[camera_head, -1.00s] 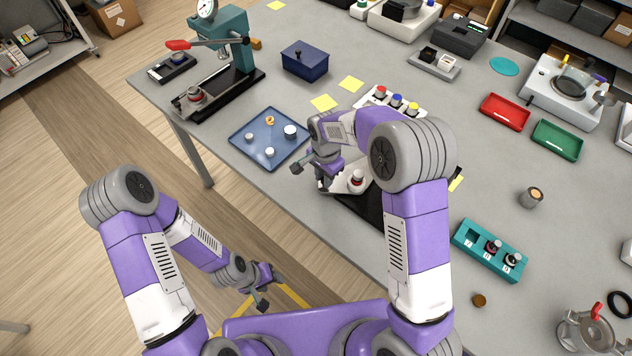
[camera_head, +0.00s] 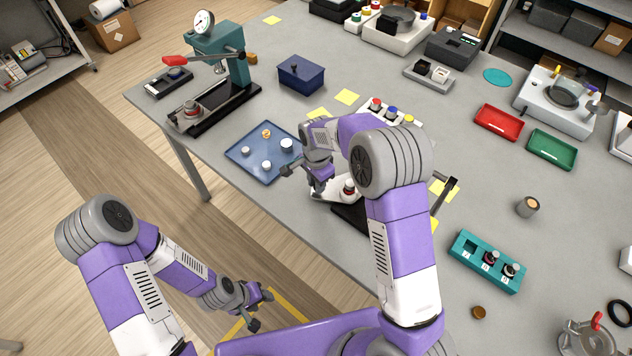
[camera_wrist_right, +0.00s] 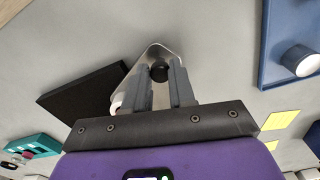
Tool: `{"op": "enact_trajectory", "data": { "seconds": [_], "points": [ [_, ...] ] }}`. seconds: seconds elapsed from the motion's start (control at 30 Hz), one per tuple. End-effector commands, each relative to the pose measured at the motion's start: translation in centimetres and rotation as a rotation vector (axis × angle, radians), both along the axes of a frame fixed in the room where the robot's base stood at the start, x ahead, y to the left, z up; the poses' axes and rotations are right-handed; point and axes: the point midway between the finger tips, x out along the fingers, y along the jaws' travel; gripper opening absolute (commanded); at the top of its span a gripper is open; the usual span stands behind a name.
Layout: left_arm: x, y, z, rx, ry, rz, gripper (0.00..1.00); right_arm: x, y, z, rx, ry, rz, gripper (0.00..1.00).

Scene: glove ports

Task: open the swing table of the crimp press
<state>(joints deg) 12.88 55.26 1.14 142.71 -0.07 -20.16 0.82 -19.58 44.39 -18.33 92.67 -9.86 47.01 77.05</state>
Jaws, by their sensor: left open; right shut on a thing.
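The crimp press stands on the near part of the bench, partly hidden behind my right arm. Its black base (camera_head: 352,216) and its dark lever (camera_head: 444,194) show. Its pale swing table (camera_head: 327,193) reaches out to the left of the base, with a red and white part (camera_head: 348,187) on it. My right gripper (camera_head: 303,180) is at the table's left end. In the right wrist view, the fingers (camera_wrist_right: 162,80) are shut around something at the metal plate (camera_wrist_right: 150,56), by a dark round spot. My left gripper (camera_head: 262,309) is open and empty, low beyond the bench's front edge.
A blue tray (camera_head: 248,164) with small parts lies just left of my right gripper. A teal press (camera_head: 217,48) and a blue box (camera_head: 301,76) stand further back. A teal rack (camera_head: 487,262) sits to the right.

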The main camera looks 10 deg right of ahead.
Motion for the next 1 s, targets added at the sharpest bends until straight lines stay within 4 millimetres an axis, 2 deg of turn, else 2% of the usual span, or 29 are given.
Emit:
{"op": "enact_trajectory", "data": {
  "seconds": [0.03, 0.2, 0.53, 0.8, 1.0],
  "points": [
    [0.0, 0.0, 0.0, 0.0, 0.0, 0.0, 0.49, 0.0, 0.0, 0.1, 0.0, -0.001, 0.0, 0.28],
    [0.0, 0.0, 0.0, 0.0, 0.0, 0.0, 0.49, 0.0, 0.0, 0.0, -0.001, 0.0, 0.0, 0.5],
    [0.0, 0.0, 0.0, 0.0, 0.0, 0.0, 0.49, 0.0, 0.0, 0.6, 0.0, -0.001, 0.001, 0.5],
    [0.0, 0.0, 0.3, 0.0, 0.0, 0.0, 0.49, 0.1, 0.0, 4.9, 0.0, -0.004, 0.001, 0.5],
    [0.0, 0.0, 0.5, 0.0, 0.0, 0.0, 0.49, 0.0, -0.1, 7.2, 0.0, -0.002, 0.0, 0.5]
  ]
}}
